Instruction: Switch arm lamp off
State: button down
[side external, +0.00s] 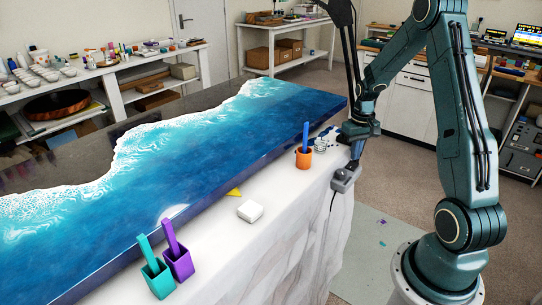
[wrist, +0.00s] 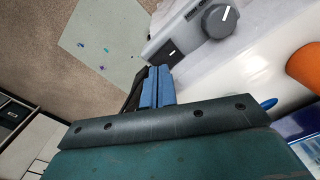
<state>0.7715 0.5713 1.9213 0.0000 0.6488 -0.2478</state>
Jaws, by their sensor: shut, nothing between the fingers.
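A grey control box (side external: 345,180) sits at the right edge of the white-covered table, with a cable hanging down. In the wrist view the grey box (wrist: 200,35) shows a round dark knob (wrist: 219,20) and a small black switch with a white mark (wrist: 172,52). My gripper (side external: 352,158) is just above the box, pointing down. In the wrist view its blue fingers (wrist: 158,82) are shut and empty, with their tips close to the switch. I cannot tell whether they touch it. Dark thin struts (side external: 350,40) rise at the top; no lamp head shows clearly.
An orange cup with a blue stick (side external: 304,158) stands left of the box; its orange side also shows in the wrist view (wrist: 306,66). A white block (side external: 250,211), a teal cup (side external: 158,278) and a purple cup (side external: 179,263) stand nearer.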

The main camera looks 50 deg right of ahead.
aim_at(353, 163)
jog(key=shift+f, duration=0.95)
dwell(0.8)
jog(key=shift+r, duration=3.5)
jog(key=shift+r, duration=0.1)
